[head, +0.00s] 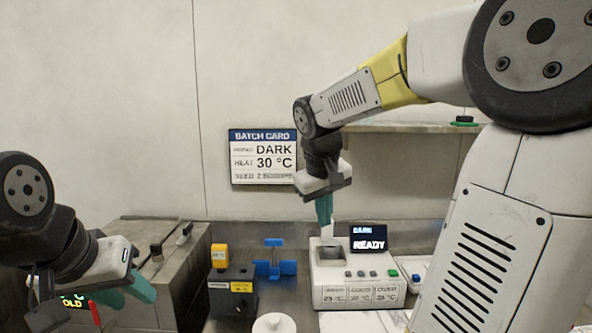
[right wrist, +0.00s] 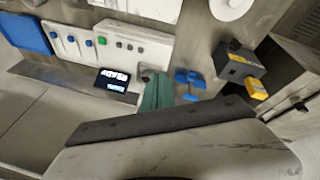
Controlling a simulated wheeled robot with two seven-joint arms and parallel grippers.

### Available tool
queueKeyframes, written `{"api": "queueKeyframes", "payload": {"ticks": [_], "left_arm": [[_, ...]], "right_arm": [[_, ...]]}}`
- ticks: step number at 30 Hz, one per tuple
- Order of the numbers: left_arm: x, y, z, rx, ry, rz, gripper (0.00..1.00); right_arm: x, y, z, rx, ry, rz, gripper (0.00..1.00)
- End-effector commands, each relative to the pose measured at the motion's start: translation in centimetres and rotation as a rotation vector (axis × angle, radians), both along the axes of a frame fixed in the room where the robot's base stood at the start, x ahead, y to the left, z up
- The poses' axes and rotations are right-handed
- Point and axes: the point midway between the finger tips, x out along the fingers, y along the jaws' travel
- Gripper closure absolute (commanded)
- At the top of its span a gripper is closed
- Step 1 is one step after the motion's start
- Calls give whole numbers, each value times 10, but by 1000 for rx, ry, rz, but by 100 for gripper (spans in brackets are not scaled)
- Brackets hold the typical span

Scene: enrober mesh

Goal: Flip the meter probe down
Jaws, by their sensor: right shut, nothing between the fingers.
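The meter (head: 358,288) is a pale box with a dark well at its left, several buttons and a dark screen reading DARK and READY. A narrow white piece, seemingly the probe (head: 327,234), stands upright at the well. My right gripper (head: 325,210) points down just above it, teal fingers shut and empty; whether they touch it I cannot tell. In the right wrist view the shut fingers (right wrist: 155,92) lie beside the meter's screen, and the probe is not clearly visible. My left gripper (head: 126,293) is at the lower left, away from the meter, its teal fingers apart.
A blue fixture (head: 274,262) and a dark block with a yellow top (head: 232,290) stand left of the meter. A steel box (head: 165,262) is farther left. A round white object (head: 273,323) is in front. The batch card (head: 263,157) hangs behind.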

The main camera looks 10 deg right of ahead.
Motion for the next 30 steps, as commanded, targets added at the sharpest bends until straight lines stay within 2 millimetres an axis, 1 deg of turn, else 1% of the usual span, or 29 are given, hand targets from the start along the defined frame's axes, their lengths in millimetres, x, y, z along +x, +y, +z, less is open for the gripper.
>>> {"api": "queueKeyframes", "payload": {"ticks": [1,5,6,8,9,11,12,16,18,20,21,24,27,30], "left_arm": [[0,0,0,0,0,0,64],[0,0,0,0,0,0,64],[0,0,0,0,0,0,64],[0,0,0,0,0,0,64],[0,0,0,0,0,0,64],[0,0,0,0,0,0,64],[0,0,0,0,0,0,64],[0,0,0,0,0,0,64],[0,0,0,0,0,0,64],[0,0,0,0,0,0,64],[0,0,0,0,0,0,64],[0,0,0,0,0,0,64],[0,0,0,0,0,0,64],[0,0,0,0,0,0,64]], "right_arm": [[20,-6,-1,-53,22,3,100],[63,-23,1,-196,62,-1,100],[77,-28,1,-243,73,-2,100],[97,-34,2,-314,87,-6,100],[110,-38,3,-362,96,-9,100],[130,-41,4,-436,106,-11,100],[143,-43,5,-488,111,-15,100],[184,-45,9,-658,119,-27,100],[206,-41,12,-752,117,-32,100],[223,-37,15,-833,112,-38,100],[234,-33,17,-883,105,-41,100],[257,-19,21,-1007,87,-50,100],[277,-3,25,-1119,61,-59,100],[291,13,29,-1209,33,-67,100]]}}
